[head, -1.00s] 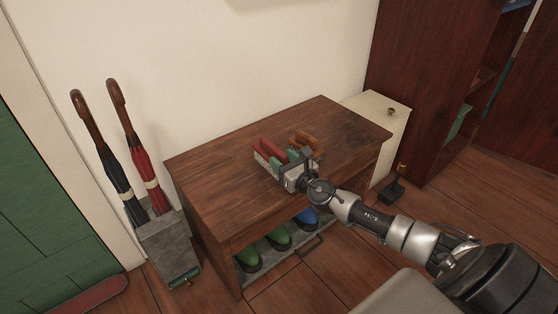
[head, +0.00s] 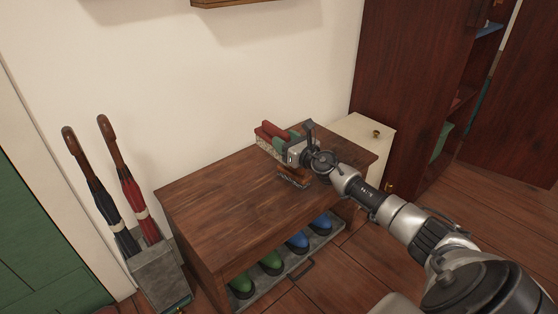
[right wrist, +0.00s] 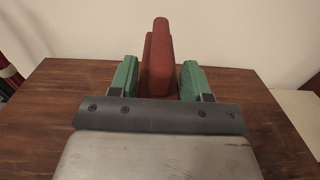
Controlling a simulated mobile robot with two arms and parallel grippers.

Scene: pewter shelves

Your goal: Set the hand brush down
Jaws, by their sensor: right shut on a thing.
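My right gripper (head: 293,145) is shut on the hand brush (head: 272,131), which has a red handle and pale bristles. It holds the brush above the wooden bench top (head: 215,195), toward its back right; the brush appears clear of the wood. In the right wrist view the red handle (right wrist: 159,60) stands between the two green finger pads of the gripper (right wrist: 158,82). The bristles are hidden there. My left gripper is out of view.
The bench's left and front top is clear. Green and blue shoes (head: 271,263) stand on a grey tray below. A grey stand (head: 158,275) with two umbrellas is at the left. A cream cabinet (head: 358,135) and a tall dark-red cupboard (head: 405,90) are at the right.

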